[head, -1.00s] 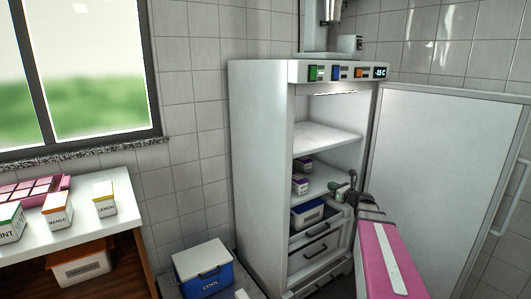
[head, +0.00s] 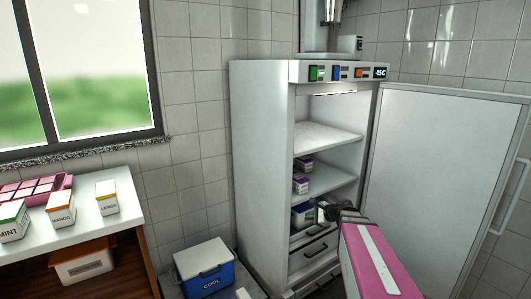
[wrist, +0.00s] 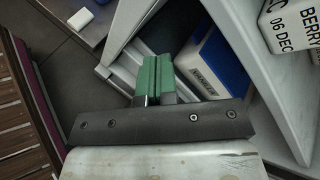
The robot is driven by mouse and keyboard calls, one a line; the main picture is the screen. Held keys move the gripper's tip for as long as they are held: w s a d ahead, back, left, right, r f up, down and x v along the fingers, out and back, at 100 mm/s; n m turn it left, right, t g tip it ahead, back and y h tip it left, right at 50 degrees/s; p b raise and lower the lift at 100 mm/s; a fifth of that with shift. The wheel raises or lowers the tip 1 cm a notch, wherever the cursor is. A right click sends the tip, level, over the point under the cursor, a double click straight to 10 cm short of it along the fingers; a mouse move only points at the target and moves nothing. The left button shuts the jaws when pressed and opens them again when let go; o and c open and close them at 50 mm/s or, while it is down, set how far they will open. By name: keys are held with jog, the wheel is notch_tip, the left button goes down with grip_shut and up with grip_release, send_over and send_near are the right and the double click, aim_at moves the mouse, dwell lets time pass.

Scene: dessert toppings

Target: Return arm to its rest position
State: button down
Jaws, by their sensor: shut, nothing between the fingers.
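My gripper (head: 320,211) is in front of the lower part of the open freezer (head: 262,170). In the wrist view its green fingers (wrist: 153,78) are pressed together with nothing between them. A blue and white box (head: 301,216) sits low in the freezer, partly hidden by my gripper. In the wrist view this box (wrist: 214,65) is close beside the fingers, to their right. Whether they touch cannot be told. My pink arm reaches in from the lower right.
The freezer door (head: 445,180) stands wide open on the right. Small labelled boxes (head: 301,184) lie on a shelf. A blue cooler (head: 206,272) stands left of the freezer. A counter (head: 98,215) at far left holds cartons and a pink tray.

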jog(key=s+f+n+g+h, duration=0.3)
jog(key=s+f+n+h, duration=0.1)
jog(key=s+n, duration=0.4)
jog(key=s+f+n+g+h, duration=0.4)
jog(key=s+n+h, duration=0.1)
jog(key=s+n, duration=0.3)
jog(key=shift+s+a+f+n, duration=0.25)
jog(key=shift+s+a+n, duration=0.05)
jog(key=shift+s, duration=0.45)
